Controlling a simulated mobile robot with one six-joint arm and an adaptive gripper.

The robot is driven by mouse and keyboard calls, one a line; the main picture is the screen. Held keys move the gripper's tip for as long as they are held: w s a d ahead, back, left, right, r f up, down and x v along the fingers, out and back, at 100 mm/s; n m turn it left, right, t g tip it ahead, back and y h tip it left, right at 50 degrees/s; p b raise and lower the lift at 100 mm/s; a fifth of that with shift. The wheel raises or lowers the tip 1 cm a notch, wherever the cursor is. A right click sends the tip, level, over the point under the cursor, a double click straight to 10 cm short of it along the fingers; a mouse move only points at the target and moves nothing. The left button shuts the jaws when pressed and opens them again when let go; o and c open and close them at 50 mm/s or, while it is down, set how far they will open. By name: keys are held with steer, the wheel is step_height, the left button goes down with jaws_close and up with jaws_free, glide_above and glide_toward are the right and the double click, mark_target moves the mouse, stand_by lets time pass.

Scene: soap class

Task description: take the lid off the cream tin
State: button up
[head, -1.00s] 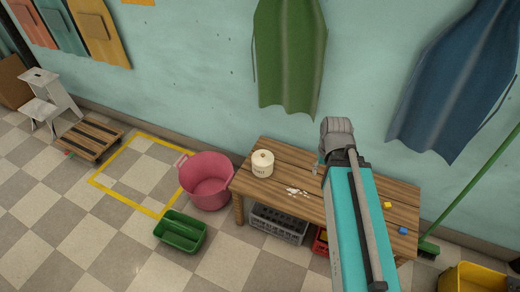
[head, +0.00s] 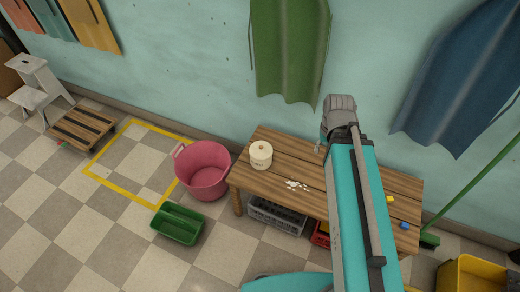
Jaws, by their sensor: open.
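The cream tin (head: 260,160) stands upright at the left end of the wooden table. Its cream lid (head: 261,148), with a small knob on top, sits on it. Dark lettering on its side is too small to read. My teal arm with its grey joint rises over the right half of the table, to the right of the tin and apart from it. My gripper cannot be made out; the arm hides what is behind it.
White bits (head: 297,185) lie on the wooden table (head: 262,187) right of the tin. Yellow (head: 390,199) and blue (head: 404,225) blocks lie at its right end. A pink tub (head: 203,172) and green crate (head: 178,224) stand on the floor left. A grey crate (head: 277,216) sits underneath.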

steer(key=shift+o, duration=0.9)
steer(key=m+b, duration=1.3)
steer(key=b, duration=0.7)
glide_above(261, 147)
step_height(261, 147, down, 20)
steer(key=shift+f, duration=0.15)
steer(key=shift+d+f, duration=0.1)
step_height(261, 147, down, 8)
steer(key=b, duration=0.9)
steer(key=shift+f, duration=0.25)
steer(key=shift+f, duration=0.15)
